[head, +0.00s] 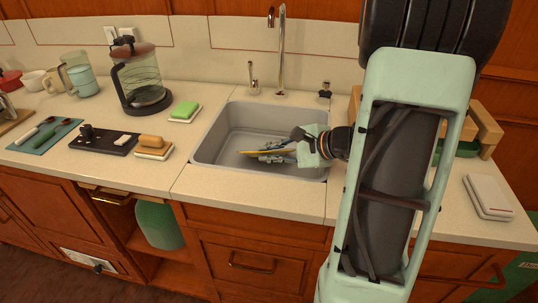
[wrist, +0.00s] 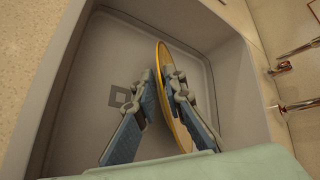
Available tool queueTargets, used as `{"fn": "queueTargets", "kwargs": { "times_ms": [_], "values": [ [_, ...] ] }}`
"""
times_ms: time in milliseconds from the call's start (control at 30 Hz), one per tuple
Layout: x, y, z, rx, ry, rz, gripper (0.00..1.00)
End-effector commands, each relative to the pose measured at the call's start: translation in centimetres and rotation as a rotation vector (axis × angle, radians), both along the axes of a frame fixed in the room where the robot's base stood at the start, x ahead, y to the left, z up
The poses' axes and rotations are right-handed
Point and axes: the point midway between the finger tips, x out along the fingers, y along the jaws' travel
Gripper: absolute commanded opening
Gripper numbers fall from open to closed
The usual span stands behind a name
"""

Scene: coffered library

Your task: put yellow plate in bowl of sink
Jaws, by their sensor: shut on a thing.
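My gripper (wrist: 158,85) is shut on the yellow plate (wrist: 163,55), with one finger on each face near its rim. The plate is seen edge-on in the wrist view, inside the outline of the sink bowl (wrist: 88,75). In the head view the plate (head: 262,151) shows as a thin yellow strip by the fingers, low in the grey sink bowl (head: 215,135). My gripper reaches in from the right. The fingers hide part of the plate, and I cannot tell whether it touches the bowl's floor.
The faucet (head: 281,50) stands behind the sink. A green sponge (head: 185,109) and a coffee pot (head: 140,80) are left of it. A black tray (head: 103,139) and an orange-brown sponge (head: 151,142) lie front left. A white box (head: 488,196) is on the right counter.

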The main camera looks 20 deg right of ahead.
Motion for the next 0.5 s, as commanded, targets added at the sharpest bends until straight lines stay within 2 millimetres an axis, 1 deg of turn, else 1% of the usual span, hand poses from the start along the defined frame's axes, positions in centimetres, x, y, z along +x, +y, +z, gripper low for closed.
{"fn": "queueTargets", "kwargs": {
  "times_ms": [133,233,267,400,500],
  "values": [
    [0.04,-0.02,0.17,0.0,-0.001,0.0,0.0],
    [0.04,-0.02,-0.14,0.0,-0.001,0.0,0.0],
    [0.01,-0.01,-0.11,0.0,0.0,0.0,0.12],
    [0.01,-0.01,-0.03,0.0,0.0,0.0,0.28],
    [0.02,-0.02,-0.02,0.0,0.0,0.0,0.28]
  ]
}}
